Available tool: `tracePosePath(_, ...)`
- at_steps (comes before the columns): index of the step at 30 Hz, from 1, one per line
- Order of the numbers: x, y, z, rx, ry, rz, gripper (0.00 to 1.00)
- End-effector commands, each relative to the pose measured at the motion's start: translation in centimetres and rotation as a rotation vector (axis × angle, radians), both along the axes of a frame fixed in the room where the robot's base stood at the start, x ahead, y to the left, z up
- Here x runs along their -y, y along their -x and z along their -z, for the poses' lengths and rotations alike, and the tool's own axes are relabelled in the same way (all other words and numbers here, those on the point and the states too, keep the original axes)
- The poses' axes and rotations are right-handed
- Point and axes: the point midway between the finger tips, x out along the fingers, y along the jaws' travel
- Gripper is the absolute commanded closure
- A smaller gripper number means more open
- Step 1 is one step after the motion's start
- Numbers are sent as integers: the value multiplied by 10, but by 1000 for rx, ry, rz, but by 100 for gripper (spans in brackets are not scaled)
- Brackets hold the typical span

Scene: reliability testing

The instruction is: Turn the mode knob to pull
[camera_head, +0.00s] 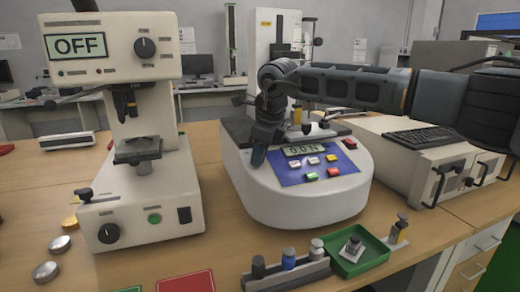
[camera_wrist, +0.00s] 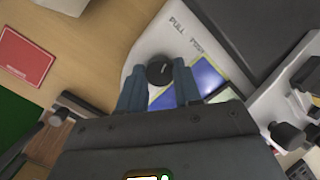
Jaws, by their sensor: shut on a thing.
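The mode knob (camera_wrist: 160,71) is a small round black knob on the white housing of the force tester (camera_head: 310,205). In the wrist view the printed words PULL and PUSH stand just beyond it, PULL to the left and PUSH to the right. My gripper (camera_wrist: 158,68) has its two blue-grey fingers on either side of the knob, shut on it. In the head view my gripper (camera_head: 260,150) reaches down at the left edge of the tester's blue panel (camera_head: 290,176) and hides the knob. Which word the knob points to cannot be told. The display (camera_head: 306,150) reads about 0.0 N.
A white instrument (camera_head: 150,200) with an OFF screen stands left. A green tray (camera_head: 375,258) and a rack (camera_head: 300,276) of small weights lie in front. A white box (camera_head: 430,165) with a keyboard stands right. Bare table lies between the instrument and the tester.

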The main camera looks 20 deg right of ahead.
Motion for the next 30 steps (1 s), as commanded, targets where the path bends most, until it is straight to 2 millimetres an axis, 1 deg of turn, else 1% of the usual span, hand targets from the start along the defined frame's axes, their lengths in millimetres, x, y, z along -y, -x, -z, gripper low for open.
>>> tracePosePath(6,0,-1,-2,3,37,-123,97)
tracePosePath(12,0,-1,-2,2,57,-186,97)
tracePosePath(29,0,-1,-1,3,66,-215,97)
tracePosePath(30,0,-1,-1,4,65,-215,64)
